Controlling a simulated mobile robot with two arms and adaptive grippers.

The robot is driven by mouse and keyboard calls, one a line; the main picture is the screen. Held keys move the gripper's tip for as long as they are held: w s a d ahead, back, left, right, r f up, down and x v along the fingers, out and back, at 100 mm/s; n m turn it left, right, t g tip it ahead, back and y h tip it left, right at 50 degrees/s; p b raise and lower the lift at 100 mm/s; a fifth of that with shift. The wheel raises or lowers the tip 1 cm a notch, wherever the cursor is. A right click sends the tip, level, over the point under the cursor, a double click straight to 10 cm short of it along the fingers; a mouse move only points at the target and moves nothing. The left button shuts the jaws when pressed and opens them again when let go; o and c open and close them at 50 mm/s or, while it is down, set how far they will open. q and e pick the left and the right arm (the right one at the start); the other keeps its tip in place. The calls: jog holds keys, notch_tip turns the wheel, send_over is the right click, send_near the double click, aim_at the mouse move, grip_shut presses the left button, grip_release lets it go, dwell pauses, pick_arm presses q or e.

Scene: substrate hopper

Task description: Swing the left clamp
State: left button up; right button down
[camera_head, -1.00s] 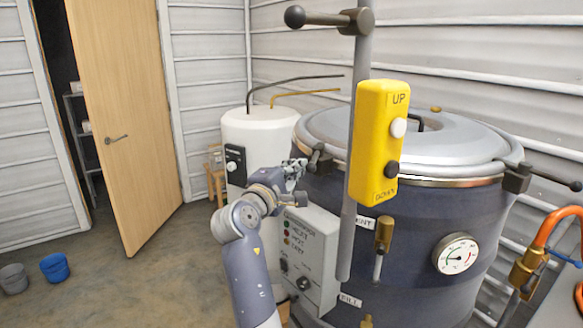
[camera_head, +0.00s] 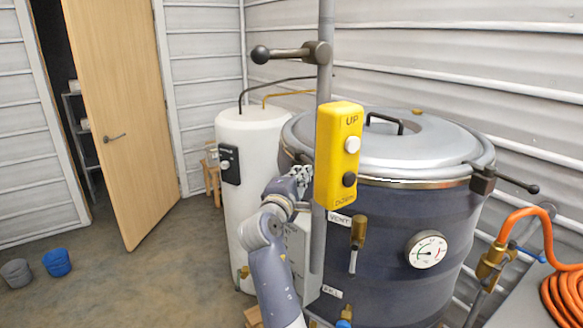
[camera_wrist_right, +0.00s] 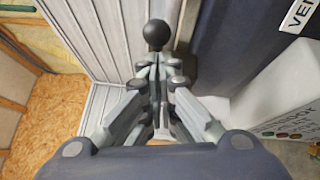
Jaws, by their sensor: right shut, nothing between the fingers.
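The dark blue vessel (camera_head: 395,235) with its silver lid (camera_head: 435,145) stands right of centre. In the wrist view a black ball knob (camera_wrist_right: 157,34), apparently the left clamp's handle end, is just beyond my right fingertips. I cannot tell whether they touch it. The left clamp's body on the rim is hidden in the head view behind my gripper and the yellow control box. My right gripper (camera_head: 302,173) is at the vessel's upper left side, its fingers (camera_wrist_right: 159,68) together and empty. My left gripper is out of view.
The yellow UP/DOWN box (camera_head: 337,150) and grey pole (camera_head: 324,80) stand close right of my gripper. The right clamp (camera_head: 484,180) sits on the right rim. A white tank (camera_head: 245,190) is behind left. The floor at left is mostly clear.

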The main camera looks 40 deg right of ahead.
jog(key=d+p, duration=0.1)
jog(key=s+d, duration=0.1)
jog(key=shift+s+d+r+p, duration=0.1)
jog(key=shift+s+d+p, duration=0.2)
jog(key=shift+d+p, duration=0.05)
dwell(0.5)
